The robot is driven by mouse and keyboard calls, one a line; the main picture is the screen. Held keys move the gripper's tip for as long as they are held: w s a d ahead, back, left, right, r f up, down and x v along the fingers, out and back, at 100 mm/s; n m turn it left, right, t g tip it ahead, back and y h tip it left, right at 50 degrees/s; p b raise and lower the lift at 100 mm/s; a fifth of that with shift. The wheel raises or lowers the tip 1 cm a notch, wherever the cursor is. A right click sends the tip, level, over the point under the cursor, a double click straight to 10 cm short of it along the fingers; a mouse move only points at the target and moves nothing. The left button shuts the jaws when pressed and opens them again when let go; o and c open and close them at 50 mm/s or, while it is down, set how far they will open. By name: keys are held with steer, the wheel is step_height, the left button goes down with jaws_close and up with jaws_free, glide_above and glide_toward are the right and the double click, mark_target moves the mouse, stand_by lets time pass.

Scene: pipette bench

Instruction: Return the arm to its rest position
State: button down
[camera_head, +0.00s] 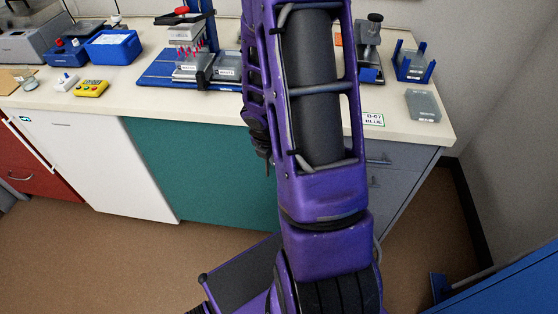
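My purple arm rises through the middle of the head view, from the bottom edge to past the top edge. A second purple lattice section of it hangs down just behind its left side. At the lower end of that section is a dark narrow part that appears to be my gripper (264,158), in front of the bench's front edge. Most of it is hidden behind the nearer arm link, so its fingers cannot be made out. I see nothing clearly held there.
The cream bench top (130,95) runs across the back. A blue pipette station (160,75), a blue box (113,46), a yellow device (91,88), a clear-lidded grey box (423,105) and a blue rack (414,64) stand on it. The brown floor (80,255) is open at lower left.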

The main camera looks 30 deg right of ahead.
steer(key=v, duration=0.7)
steer(key=shift+r, duration=0.25)
steer(key=shift+d, duration=0.15)
